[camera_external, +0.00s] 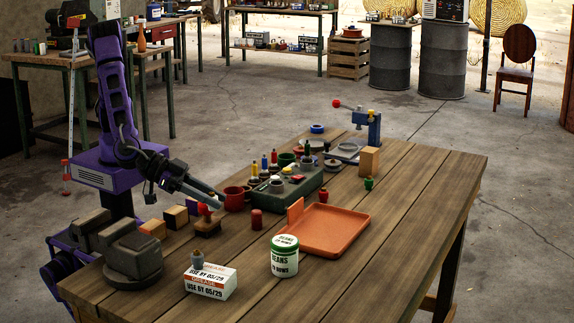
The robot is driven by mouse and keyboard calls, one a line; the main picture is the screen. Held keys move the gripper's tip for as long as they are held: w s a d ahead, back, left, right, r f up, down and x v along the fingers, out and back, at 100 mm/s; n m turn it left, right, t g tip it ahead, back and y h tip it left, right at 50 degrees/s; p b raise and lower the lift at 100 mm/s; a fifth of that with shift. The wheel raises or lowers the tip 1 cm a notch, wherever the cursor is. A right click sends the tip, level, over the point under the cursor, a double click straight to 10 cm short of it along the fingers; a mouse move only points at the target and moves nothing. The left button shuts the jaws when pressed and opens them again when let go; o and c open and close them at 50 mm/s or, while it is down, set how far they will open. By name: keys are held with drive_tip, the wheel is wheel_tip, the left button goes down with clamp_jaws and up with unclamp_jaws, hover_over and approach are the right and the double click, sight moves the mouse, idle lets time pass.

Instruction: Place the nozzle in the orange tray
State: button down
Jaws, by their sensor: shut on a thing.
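The orange tray (322,232) lies flat and empty near the middle of the wooden table, with a raised orange piece at its left corner. My gripper (213,203) reaches in from the left, low over the table and left of the tray. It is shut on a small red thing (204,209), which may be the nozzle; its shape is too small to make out. A dark brown block-like piece (207,227) stands directly below it, and I cannot tell whether the two touch. A small grey nozzle-like piece (197,260) stands on the white grease box (209,282).
A green-and-white beans can (285,258) stands at the tray's front left. A small dark red cylinder (257,219) stands between gripper and tray. A dark green caddy (287,190) with bottles lies behind. A dark vise (134,258) is at the left. The table's right side is clear.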

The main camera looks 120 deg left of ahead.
drive_tip(key=w+a+n+g+y, duration=0.1)
drive_tip(key=w+a+n+y, duration=0.15)
drive_tip(key=w+a, duration=0.6)
drive_tip(key=n+g+y+b, duration=0.1)
drive_tip(key=b, duration=0.2)
hover_over(303, 239)
wheel_tip(303, 239, down, 5)
drive_tip(key=shift+f, duration=2.4)
drive_tip(key=shift+f, duration=0.1)
drive_tip(key=c, duration=0.6)
unclamp_jaws()
drive_tip(key=shift+f, duration=0.1)
